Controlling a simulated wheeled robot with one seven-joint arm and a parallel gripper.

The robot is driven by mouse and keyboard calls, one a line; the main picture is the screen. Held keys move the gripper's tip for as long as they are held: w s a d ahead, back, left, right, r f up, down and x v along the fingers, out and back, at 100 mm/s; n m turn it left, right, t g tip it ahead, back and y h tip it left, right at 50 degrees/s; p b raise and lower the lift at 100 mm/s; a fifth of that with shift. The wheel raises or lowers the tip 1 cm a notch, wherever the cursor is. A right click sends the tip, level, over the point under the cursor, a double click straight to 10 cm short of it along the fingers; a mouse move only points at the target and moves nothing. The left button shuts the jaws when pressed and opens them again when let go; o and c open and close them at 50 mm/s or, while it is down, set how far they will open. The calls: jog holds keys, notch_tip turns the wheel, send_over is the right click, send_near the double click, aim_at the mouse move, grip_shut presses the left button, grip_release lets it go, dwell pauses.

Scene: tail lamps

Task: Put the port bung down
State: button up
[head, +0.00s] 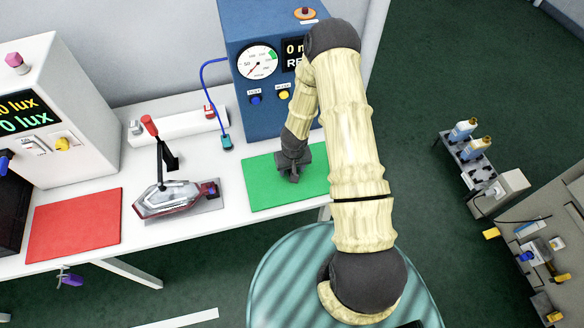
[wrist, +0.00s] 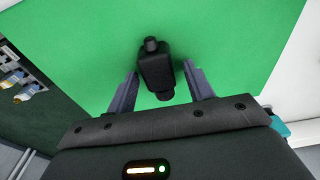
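The port bung (wrist: 155,68) is a small black block with round stubs at its ends. In the wrist view it lies over the green mat (wrist: 85,40), between the fingers of my gripper (wrist: 160,72). The fingers are apart, with green showing between the bung and the right finger; the left finger is very close to it. In the head view my gripper (head: 292,172) points down at the green mat (head: 262,192). The bung cannot be made out separately there. Whether it rests fully on the mat is hard to tell.
A blue gauge box (head: 250,105) stands behind the mat. Left of the mat are a tail lamp (head: 170,200) on a grey plate, a red-handled clamp (head: 160,140) and a red mat (head: 75,225). A white lux meter box (head: 75,110) stands at the far left.

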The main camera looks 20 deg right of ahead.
notch_tip(320, 180, up, 12)
jog(key=s+p, duration=0.1)
jog(key=shift+s, duration=0.2)
dwell(0.5)
jog(key=shift+r, duration=0.1)
dwell(0.3)
jog(key=s+r, duration=0.6)
jog(key=r, duration=0.4)
jog(key=s+r+t, duration=0.1)
jog(key=s+r, duration=0.6)
jog(key=r, duration=0.4)
jog(key=shift+d, duration=0.15)
jog(key=shift+c, duration=0.2)
